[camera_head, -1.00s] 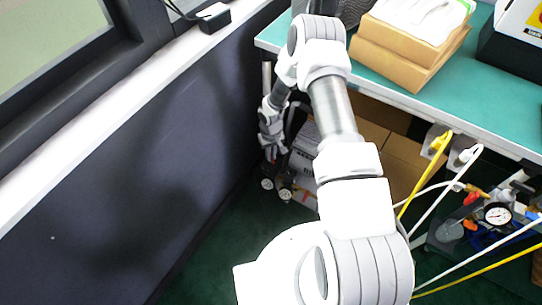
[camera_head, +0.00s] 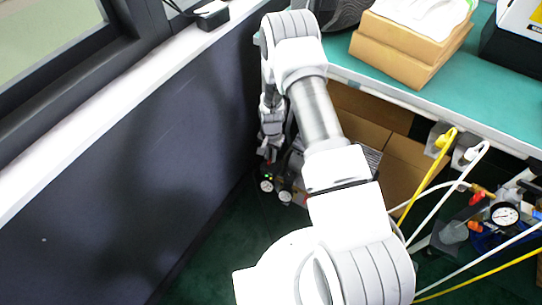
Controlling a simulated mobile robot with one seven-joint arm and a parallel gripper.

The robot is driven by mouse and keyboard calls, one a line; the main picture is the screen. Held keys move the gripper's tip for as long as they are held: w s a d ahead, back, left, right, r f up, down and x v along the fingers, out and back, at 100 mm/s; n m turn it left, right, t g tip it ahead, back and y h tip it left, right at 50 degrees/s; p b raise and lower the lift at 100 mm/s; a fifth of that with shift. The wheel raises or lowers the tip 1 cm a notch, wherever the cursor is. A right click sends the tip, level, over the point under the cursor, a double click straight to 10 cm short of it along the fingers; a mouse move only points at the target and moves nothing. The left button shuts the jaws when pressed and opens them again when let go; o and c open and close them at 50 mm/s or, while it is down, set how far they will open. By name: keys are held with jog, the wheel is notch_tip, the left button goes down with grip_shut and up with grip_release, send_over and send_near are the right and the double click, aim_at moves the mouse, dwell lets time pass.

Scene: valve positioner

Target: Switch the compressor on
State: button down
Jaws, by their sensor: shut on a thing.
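The compressor (camera_head: 291,184) stands on the floor under the bench, close to the dark wall, partly hidden by my arm. Its front carries two small round gauges (camera_head: 267,186). My gripper (camera_head: 268,158) reaches down beside the wall to the compressor's top front. Its fingers are small and dark in this view and are shut on a small red part (camera_head: 267,162), which looks like the compressor's switch knob. The fingertips and most of the knob are hard to make out, and I cannot tell the knob's position.
The green bench (camera_head: 400,85) overhangs the compressor, with cardboard boxes (camera_head: 410,45) on top and a carton (camera_head: 405,165) below. Yellow and white hoses (camera_head: 428,185) and a pressure gauge (camera_head: 505,215) are at the right. The dark wall (camera_head: 110,190) is close on the left.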

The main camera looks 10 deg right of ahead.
jog(key=shift+m, duration=0.6)
jog(key=c, duration=0.9)
grip_release()
jog(key=shift+r, duration=0.1)
notch_tip(320, 180, up, 17)
jog(key=p, duration=0.5)
jog(key=shift+r, duration=0.15)
